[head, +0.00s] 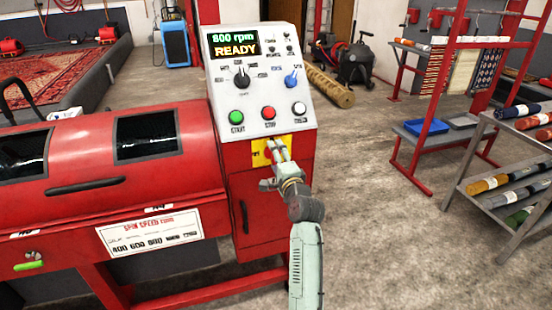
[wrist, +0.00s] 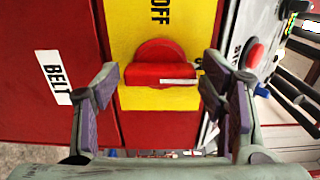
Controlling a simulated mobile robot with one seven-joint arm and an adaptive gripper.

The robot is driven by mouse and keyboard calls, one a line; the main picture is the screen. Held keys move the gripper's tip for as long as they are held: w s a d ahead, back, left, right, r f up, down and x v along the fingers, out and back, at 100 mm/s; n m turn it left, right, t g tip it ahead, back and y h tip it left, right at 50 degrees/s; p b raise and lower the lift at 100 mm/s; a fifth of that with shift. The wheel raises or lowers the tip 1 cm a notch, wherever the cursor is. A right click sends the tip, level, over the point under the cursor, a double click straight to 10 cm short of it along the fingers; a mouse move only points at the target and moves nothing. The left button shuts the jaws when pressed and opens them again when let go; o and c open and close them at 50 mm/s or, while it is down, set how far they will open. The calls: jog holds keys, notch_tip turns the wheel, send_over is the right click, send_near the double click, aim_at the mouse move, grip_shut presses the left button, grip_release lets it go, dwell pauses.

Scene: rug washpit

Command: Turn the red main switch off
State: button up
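The red main switch (wrist: 160,73) is a round base with a bar handle, mounted on a yellow plate (wrist: 160,20) marked OFF. In the wrist view the handle lies across the picture, with a white mark toward its right end. In the head view the yellow plate (head: 258,158) sits on the red cabinet below the button panel, and my gripper partly hides the switch. My gripper (wrist: 158,92) is open, with one finger on each side of the switch handle and a visible gap on both sides. It also shows in front of the plate in the head view (head: 275,150).
Just above the switch, the sloped control panel (head: 258,85) carries green, red and white buttons, two knobs and a display reading 800 rpm READY. A red drum machine (head: 100,165) adjoins at left. A rack of rolls (head: 515,150) stands at right, with clear floor between.

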jog(key=c, duration=0.9)
jog(key=shift+o, duration=0.2)
jog(key=shift+f+n+b, duration=0.1)
jog(key=shift+n+b, duration=0.3)
jog(key=shift+b, duration=0.05)
jog(key=n+b, duration=1.3)
jog(key=n, duration=0.4)
jog(key=shift+b, duration=0.3)
jog(key=o, duration=1.2)
jog(key=shift+c, duration=0.2)
